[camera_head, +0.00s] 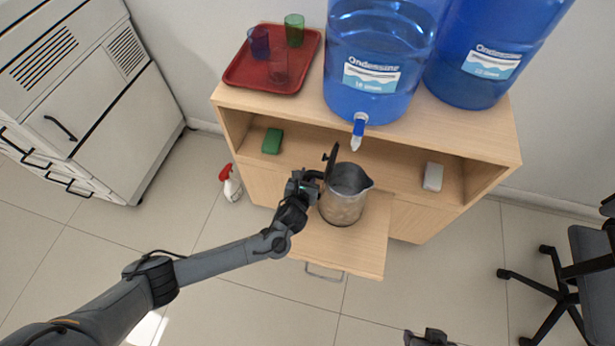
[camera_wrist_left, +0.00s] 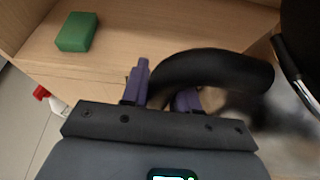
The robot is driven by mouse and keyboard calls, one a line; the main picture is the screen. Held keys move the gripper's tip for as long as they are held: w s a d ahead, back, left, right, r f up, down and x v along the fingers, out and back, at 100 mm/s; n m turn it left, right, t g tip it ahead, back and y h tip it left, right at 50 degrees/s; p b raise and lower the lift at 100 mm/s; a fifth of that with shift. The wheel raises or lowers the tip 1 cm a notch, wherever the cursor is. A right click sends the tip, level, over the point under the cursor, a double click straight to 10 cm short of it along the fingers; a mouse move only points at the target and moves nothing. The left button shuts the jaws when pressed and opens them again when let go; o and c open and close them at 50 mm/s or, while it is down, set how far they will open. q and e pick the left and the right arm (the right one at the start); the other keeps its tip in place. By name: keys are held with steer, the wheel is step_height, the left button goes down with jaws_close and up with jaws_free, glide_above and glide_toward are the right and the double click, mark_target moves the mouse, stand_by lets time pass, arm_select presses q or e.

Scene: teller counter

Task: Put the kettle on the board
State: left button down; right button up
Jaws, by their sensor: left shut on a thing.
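The kettle (camera_head: 343,204) is a steel jug with a dark raised lid and a black handle. In the head view it is upright over the pull-out wooden board (camera_head: 360,255), which has a metal pull at its front edge. I cannot tell whether its base touches the board. My left gripper (camera_head: 312,180) is at the kettle's left side, shut on its handle. In the left wrist view the black handle (camera_wrist_left: 215,72) passes between the purple fingers (camera_wrist_left: 165,98). Only a small part of my right gripper (camera_head: 430,338) shows at the bottom edge, and its jaws are unclear.
Two blue water bottles (camera_head: 375,60) stand on the wooden cabinet (camera_head: 300,108), one tap hanging above the kettle. A red tray (camera_head: 245,78) holds cups. A green sponge (camera_head: 272,141) and a white object (camera_head: 433,176) lie on the shelf. A spray bottle (camera_head: 231,184) stands on the floor.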

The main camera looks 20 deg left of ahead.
arm_select(q)
steer(key=shift+w+r, duration=0.2)
steer(key=shift+s+a+f, duration=0.1)
steer(key=shift+f, duration=0.55)
steer(key=c, duration=0.9)
jaws_free()
steer(key=shift+f, duration=0.1)
steer(key=shift+o, duration=0.2)
